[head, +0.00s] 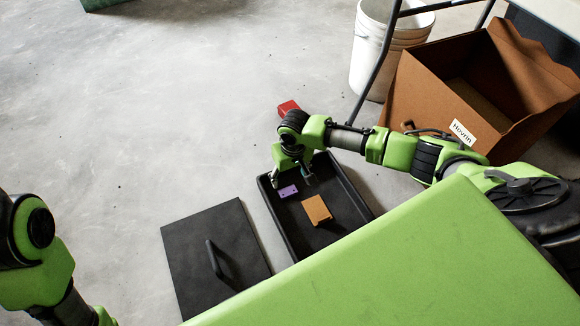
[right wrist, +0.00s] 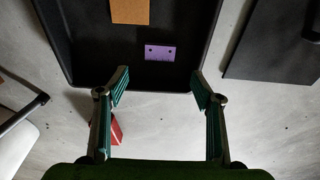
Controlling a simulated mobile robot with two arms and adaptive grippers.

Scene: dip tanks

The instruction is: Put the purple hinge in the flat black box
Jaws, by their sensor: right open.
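The purple hinge (head: 288,191) is a small flat plate with two dark holes. It lies on the floor of the flat black box (head: 340,190), near its far end, and it also shows in the right wrist view (right wrist: 160,53). My right gripper (head: 292,182) is at that end of the box. In the right wrist view its two fingers (right wrist: 160,88) are wide apart with nothing between them, and the hinge lies beyond the fingertips, clear of both. Of my left arm only links show at the left edge; its gripper is out of the picture.
An orange-brown plate (head: 317,210) also lies in the black box. A black lid with a handle (head: 200,240) lies on the floor to its left. A red block (head: 288,107) sits beyond the box. A brown carton (head: 425,95) and white bucket (head: 375,55) stand right. Floor at left is clear.

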